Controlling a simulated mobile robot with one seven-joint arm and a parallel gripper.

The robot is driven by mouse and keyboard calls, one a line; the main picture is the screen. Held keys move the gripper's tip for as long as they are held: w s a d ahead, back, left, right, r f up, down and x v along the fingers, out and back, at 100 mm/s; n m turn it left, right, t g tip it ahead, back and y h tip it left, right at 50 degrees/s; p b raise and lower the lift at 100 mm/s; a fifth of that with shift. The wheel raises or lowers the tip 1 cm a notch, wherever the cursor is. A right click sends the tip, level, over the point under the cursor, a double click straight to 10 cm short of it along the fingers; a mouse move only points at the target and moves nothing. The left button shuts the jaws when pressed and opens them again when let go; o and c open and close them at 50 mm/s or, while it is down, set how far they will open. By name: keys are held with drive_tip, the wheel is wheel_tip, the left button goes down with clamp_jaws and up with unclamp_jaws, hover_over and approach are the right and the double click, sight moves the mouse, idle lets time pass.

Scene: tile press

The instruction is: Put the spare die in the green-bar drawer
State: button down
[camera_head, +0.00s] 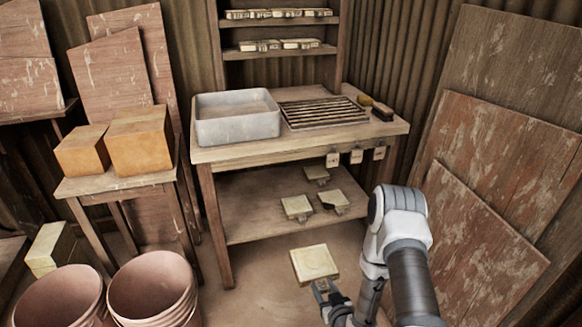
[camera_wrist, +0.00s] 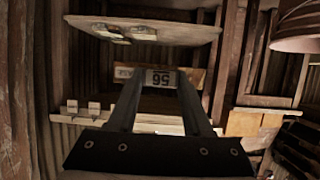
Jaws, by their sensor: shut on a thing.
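A pale, square, tile-like block (camera_head: 314,263), which I take to be the spare die, is at my gripper (camera_head: 326,287), in front of the workbench. My gripper is shut on it, low, below the bench-top level. In the wrist view the two dark fingers of my gripper (camera_wrist: 160,84) reach to a brown block (camera_wrist: 192,76) with a white label that seems to read 56. I cannot make out a drawer with a green bar in either view.
The workbench (camera_head: 240,152) carries a grey tray (camera_head: 237,127) and a slatted rack (camera_head: 322,112). Buckets (camera_head: 153,287) stand front left; boards (camera_head: 478,238) lean at right.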

drive_tip(key=shift+m+h, duration=0.3)
drive_tip(key=w+r, duration=0.2)
drive_tip(key=r, duration=0.1)
drive_tip(key=w+d+r, duration=0.1)
drive_tip(key=w+r, duration=0.1)
drive_tip(key=r, duration=0.1)
drive_tip(key=w+r, duration=0.2)
drive_tip(key=r, duration=0.1)
drive_tip(key=shift+w+d+r, duration=0.1)
drive_tip(key=shift+d+r, duration=0.05)
drive_tip(key=shift+d, duration=0.2)
wheel_tip(320, 180, up, 27)
drive_tip(key=w+d+m+h+p, duration=0.2)
drive_tip(key=d+h, duration=0.1)
drive_tip(key=s+r+p, duration=0.6)
drive_tip(key=r+p, duration=0.1)
drive_tip(key=p, duration=1.2)
drive_tip(key=shift+a, duration=0.15)
